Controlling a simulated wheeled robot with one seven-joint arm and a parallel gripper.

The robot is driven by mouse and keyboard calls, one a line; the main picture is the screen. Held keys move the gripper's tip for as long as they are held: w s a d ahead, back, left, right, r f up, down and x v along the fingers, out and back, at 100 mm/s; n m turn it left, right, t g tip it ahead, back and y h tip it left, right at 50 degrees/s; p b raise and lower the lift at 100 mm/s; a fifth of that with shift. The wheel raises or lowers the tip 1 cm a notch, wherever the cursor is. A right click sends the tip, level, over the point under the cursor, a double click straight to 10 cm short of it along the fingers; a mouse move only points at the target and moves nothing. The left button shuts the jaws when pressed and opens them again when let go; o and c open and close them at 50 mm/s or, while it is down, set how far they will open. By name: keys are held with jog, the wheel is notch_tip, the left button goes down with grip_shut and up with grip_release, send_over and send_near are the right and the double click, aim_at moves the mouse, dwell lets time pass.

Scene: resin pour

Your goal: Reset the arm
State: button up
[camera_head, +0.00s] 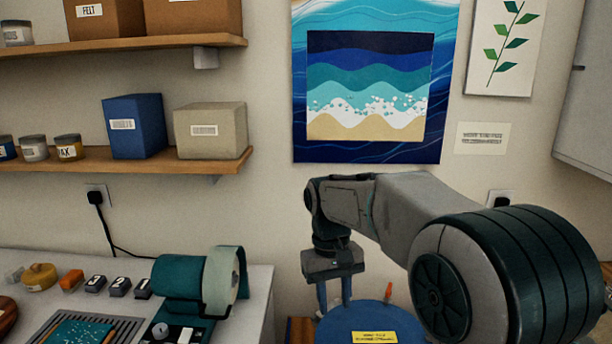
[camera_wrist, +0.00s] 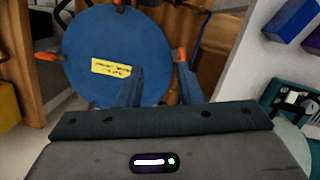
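My gripper (camera_head: 334,295) points down to the right of the workbench in the head view. Its two blue fingers stand apart with nothing visible between them. In the wrist view the fingers of my gripper (camera_wrist: 160,85) also show with a gap between them. A round blue lid or disc (camera_head: 358,325) with a yellow label lies beyond and below the fingers. The same blue disc (camera_wrist: 85,45) fills the upper left of the wrist view, with orange clips at its edge. Whether a finger touches it I cannot tell.
The workbench (camera_head: 262,285) at left holds a teal machine with a roll (camera_head: 180,278), several small blocks and a tray. Wall shelves (camera_head: 215,165) with boxes and jars are above it. A grey cabinet (camera_head: 590,95) hangs at the right. The wall behind my arm carries pictures.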

jog(key=s+d+f+m+t, duration=0.1)
jog(key=s+d, duration=0.3)
jog(key=s, duration=0.5)
jog(key=s+d+f+m+t, duration=0.2)
jog(key=s+d, duration=0.3)
jog(key=s, duration=0.4)
jog(key=shift+d+t+y, duration=0.25)
jog(key=shift+t+y, duration=0.15)
jog(key=shift+t, duration=0.5)
